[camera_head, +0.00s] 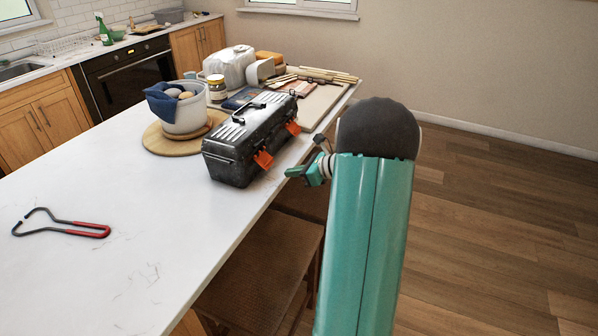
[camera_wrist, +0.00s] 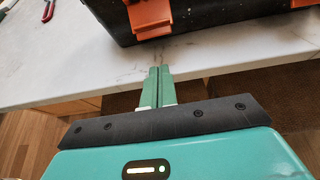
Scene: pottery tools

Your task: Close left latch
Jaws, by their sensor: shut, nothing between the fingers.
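A black toolbox (camera_head: 240,140) with a grey lid and a top handle stands upright on the white counter, its lid down. Two orange latches are on its side facing my arm. The left latch (camera_wrist: 152,16) is at the top of the wrist view, and in the head view it is the nearer one (camera_head: 263,159); it juts out from the box front. The right latch (camera_head: 293,128) is farther along the same side. My gripper (camera_wrist: 157,70) is shut and empty, short of the box and below the left latch in the wrist view, apart from it. It also shows in the head view (camera_head: 290,172).
The white counter (camera_head: 90,240) ends at an edge close under my gripper. A wooden stool (camera_head: 262,270) stands below that edge. Red-handled tongs (camera_head: 75,231) lie at the left. The floor at right is clear.

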